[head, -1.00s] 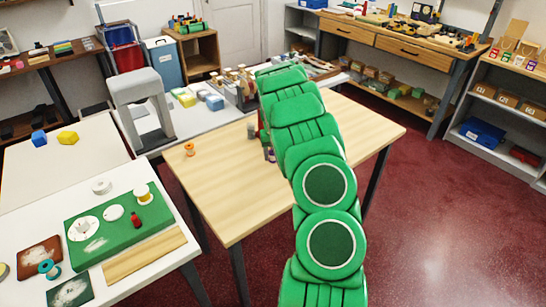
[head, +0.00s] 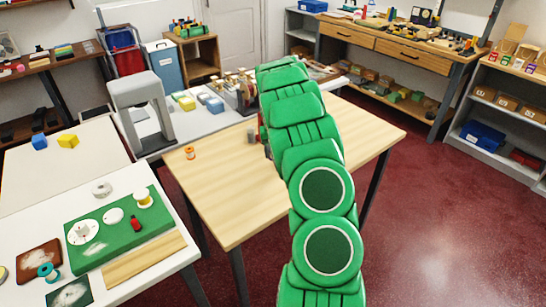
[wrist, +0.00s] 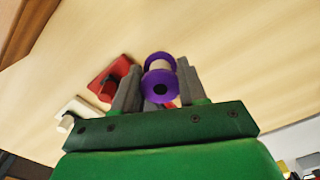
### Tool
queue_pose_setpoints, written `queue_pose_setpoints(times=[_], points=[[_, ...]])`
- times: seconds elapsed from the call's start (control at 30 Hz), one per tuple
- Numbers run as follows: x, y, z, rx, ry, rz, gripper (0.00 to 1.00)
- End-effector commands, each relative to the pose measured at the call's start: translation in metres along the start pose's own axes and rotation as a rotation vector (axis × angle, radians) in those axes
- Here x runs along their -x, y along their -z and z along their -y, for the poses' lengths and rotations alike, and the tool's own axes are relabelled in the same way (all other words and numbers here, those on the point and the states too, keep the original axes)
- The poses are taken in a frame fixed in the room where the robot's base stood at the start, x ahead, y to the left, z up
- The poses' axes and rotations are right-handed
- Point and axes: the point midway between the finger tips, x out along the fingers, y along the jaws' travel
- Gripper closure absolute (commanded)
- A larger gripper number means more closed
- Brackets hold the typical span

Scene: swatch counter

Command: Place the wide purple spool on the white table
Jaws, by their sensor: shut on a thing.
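In the wrist view, a purple spool (wrist: 161,86) with a pale middle sits between the two grey fingers of my gripper (wrist: 159,76), which is shut on it. Pale wood fills most of the view beyond it; I cannot tell whether the spool touches the wood. In the head view, my green arm hides the gripper and spool, above or behind the wooden table (head: 230,190). A white table (head: 30,218) stands at the front left, and another pale-topped table (head: 90,165) lies behind it.
An orange spool (head: 190,153) stands on the wooden table. A green mat (head: 105,250) with white discs and spools covers much of the front white table. Yellow (head: 68,141) and blue blocks sit on the table behind. A red piece (wrist: 122,68) is near my gripper.

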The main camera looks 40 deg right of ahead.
Motion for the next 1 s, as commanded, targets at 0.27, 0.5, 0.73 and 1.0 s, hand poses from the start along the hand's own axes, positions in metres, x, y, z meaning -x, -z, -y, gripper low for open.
queue_pose_setpoints(times=[0.27,0.5,0.73,1.0], points=[[0.027,-0.021,0.002,-0.001,-0.001,-0.003,0.92],[0.056,-0.045,0.004,0.001,-0.002,-0.002,0.92],[0.071,-0.075,0.006,0.0,0.0,0.001,0.92],[0.087,-0.108,0.008,0.001,-0.001,-0.003,0.92]])
